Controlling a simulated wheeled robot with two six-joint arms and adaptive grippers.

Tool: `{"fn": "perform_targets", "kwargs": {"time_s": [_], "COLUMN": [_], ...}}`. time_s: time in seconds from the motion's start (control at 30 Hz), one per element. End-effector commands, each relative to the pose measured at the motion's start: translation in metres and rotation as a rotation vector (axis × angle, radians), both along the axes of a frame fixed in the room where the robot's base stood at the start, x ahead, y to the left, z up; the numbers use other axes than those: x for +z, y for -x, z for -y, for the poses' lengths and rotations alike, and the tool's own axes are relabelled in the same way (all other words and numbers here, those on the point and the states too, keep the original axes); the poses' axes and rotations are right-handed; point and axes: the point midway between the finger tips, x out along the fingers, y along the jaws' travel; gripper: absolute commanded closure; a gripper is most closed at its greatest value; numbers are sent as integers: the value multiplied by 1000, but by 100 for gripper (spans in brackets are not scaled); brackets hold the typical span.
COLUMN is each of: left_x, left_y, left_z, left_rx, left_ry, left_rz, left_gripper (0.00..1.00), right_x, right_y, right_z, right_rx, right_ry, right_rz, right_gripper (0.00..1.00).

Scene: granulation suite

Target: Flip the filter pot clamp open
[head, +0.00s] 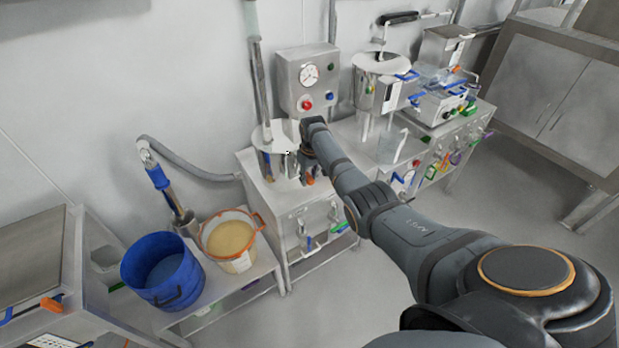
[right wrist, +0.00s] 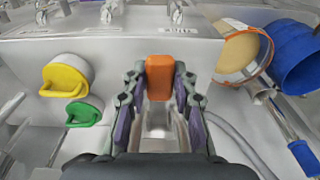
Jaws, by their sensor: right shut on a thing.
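The filter pot (head: 272,158), a shiny metal cylinder, stands on the steel bench left of my right gripper (head: 309,162) in the head view. My right arm reaches in from the right, and its gripper is beside the pot, partly hiding it. In the right wrist view the two fingers of my right gripper (right wrist: 160,88) stand on either side of an orange block (right wrist: 160,68), which looks like the clamp's handle, and are shut on it. A metal part shows below it between the fingers. The clamp's angle cannot be told. My left gripper is not in view.
A gauge box (head: 306,80) stands behind the pot. A blue bucket (head: 160,272) and a tub of yellowish material (head: 230,262) are at the lower left. Yellow (right wrist: 66,76) and green (right wrist: 84,112) handled caps are left of my fingers in the right wrist view.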

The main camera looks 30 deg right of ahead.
Motion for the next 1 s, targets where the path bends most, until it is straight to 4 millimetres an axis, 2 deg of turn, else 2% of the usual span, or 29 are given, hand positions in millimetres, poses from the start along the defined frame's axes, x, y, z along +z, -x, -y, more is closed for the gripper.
{"fn": "perform_targets", "kwargs": {"time_s": [0.03,0.33,0.37,0.53,0.83,1.0], "left_x": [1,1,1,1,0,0], "left_y": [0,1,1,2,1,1], "left_z": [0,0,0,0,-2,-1], "left_rx": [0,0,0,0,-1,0], "left_ry": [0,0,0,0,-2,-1], "left_rz": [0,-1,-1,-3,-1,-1], "left_gripper": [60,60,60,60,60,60], "right_x": [16,16,16,14,11,32], "right_y": [-12,-12,-12,-11,-8,-6], "right_z": [2,2,2,2,1,1], "right_rx": [-1,-1,-2,-1,0,1], "right_ry": [7,7,7,6,4,5], "right_rz": [41,41,41,35,28,30], "right_gripper": [100,100,72,49,49,49]}}
